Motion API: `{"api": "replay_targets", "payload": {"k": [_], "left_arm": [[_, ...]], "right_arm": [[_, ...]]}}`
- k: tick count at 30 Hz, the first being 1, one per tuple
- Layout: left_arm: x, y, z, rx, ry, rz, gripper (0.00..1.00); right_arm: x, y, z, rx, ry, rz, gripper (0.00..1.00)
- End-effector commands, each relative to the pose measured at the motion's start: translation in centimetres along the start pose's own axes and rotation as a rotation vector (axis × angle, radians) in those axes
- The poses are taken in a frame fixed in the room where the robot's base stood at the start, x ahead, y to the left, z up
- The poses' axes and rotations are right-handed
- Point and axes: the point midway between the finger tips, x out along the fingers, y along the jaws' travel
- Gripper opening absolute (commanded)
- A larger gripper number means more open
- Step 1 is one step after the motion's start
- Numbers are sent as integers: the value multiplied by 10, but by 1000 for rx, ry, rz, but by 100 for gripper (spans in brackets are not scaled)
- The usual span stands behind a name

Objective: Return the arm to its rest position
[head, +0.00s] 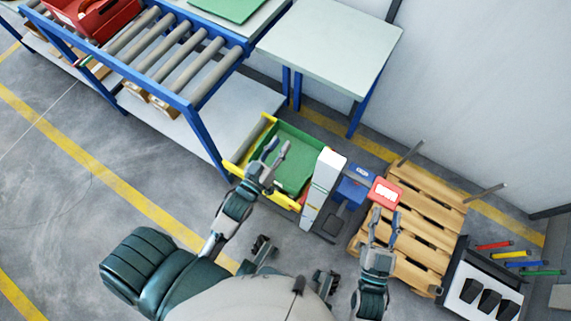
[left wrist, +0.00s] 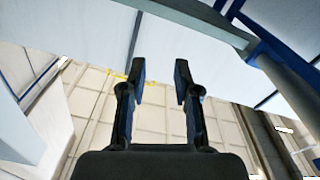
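My left gripper (head: 276,148) is over the green and yellow bin in the head view, its two fingers apart and nothing between them. In the left wrist view the same gripper (left wrist: 160,80) shows open and empty, with a pale panelled surface far behind it. My right gripper (head: 385,216) is at the lower right in the head view, its fingers apart with nothing visible between them. Its fingertips appear just below a red box with a white label (head: 386,192); I cannot tell whether they touch it. Both arms are stretched forward.
The green bin with yellow edges (head: 309,152) stands beside a white and grey unit (head: 322,180) and a blue device (head: 352,186). A wooden pallet (head: 428,219) lies at right. A blue-framed roller conveyor (head: 185,58) and a pale table (head: 330,42) stand beyond. Floor at left is clear.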

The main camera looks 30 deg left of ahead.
Motion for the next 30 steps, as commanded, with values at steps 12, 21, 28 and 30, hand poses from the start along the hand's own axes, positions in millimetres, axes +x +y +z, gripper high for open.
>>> {"api": "replay_targets", "payload": {"k": [12, 21, 28, 30], "left_arm": [[-70, 87, -46, 206, 190, 194, 31], [-69, 87, -46, 206, 188, 193, 31], [-64, 84, -33, 217, 126, 184, 31], [-60, 78, -10, 235, 24, 170, 31]], "right_arm": [[0, 0, 0, 0, 1, 0, 40], [0, 0, -1, 0, 3, 0, 40], [2, 1, 10, -8, -54, 1, 40], [1, 2, 36, -17, -160, 3, 40]]}}
